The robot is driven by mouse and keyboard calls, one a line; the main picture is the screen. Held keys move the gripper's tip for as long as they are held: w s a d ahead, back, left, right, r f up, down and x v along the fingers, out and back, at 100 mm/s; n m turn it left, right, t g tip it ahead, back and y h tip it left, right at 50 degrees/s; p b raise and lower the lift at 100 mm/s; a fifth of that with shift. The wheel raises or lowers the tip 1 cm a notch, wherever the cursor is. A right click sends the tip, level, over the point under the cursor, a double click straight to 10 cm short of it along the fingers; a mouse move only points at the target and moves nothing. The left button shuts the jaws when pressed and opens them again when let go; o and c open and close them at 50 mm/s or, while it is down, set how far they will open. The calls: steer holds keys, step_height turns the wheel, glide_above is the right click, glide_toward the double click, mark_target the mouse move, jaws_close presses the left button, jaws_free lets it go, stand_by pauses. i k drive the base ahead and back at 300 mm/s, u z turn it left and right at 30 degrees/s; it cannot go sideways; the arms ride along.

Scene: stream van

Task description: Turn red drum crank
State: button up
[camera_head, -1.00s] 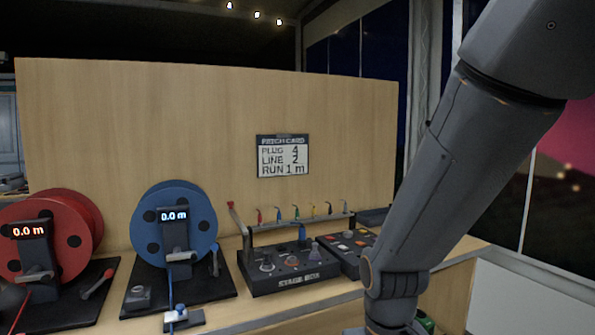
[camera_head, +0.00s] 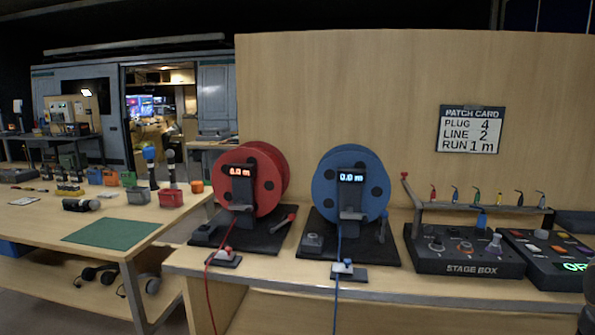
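The red drum (camera_head: 253,179) stands on a black base at the left end of the wooden bench, its display lit with what looks like 0.0 m. My gripper is not in view; only a dark bit, perhaps of my arm, shows at the lower right edge.
The blue drum (camera_head: 350,186), reading 0.0 m, stands right of the red one. The stage box (camera_head: 467,262) and a rack of small plugs are further right. A patch card (camera_head: 470,129) reads plug 4, line 2, run 1 m. A cluttered table (camera_head: 40,236) stands left.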

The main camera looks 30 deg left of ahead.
mark_target(240, 206)
steer(key=u, duration=1.55)
steer(key=k, duration=0.6)
steer(key=z, duration=0.25)
steer(key=i, duration=1.5)
steer(key=u, duration=0.45)
